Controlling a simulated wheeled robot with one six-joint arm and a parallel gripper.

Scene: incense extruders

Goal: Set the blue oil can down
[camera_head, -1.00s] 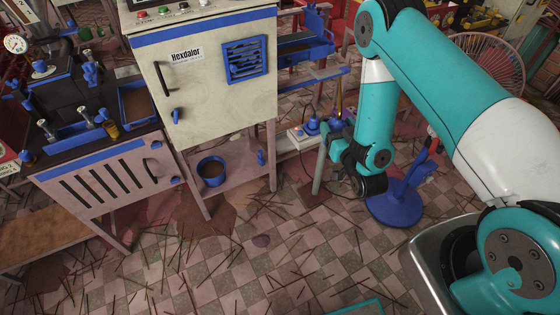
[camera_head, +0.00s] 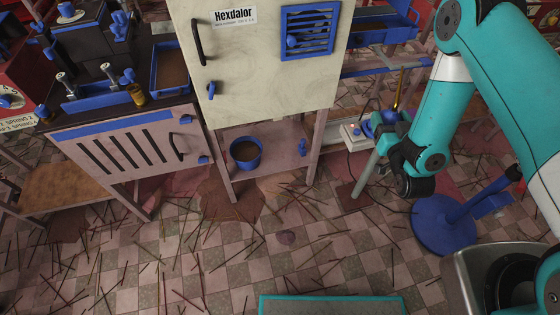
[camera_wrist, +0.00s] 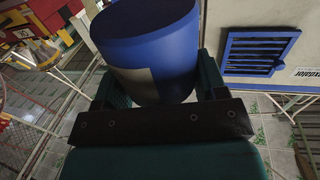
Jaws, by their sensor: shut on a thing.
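The blue oil can (camera_wrist: 160,55) fills the upper middle of the wrist view, a blue cylinder with a pale patch on its side. My gripper (camera_wrist: 162,88) is shut on it, with one dark teal finger on each side. In the head view my gripper (camera_head: 394,132) is right of the cabinet, and the can shows only in part, with its thin brass spout (camera_head: 398,92) pointing up. The can's base and what lies under it are hidden in both views.
The cream Hexdalor cabinet (camera_head: 255,85) stands on legs, with a blue bucket (camera_head: 246,153) on its lower shelf. A dark bench (camera_head: 125,105) stands left. Sticks litter the tiled floor (camera_head: 220,265).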

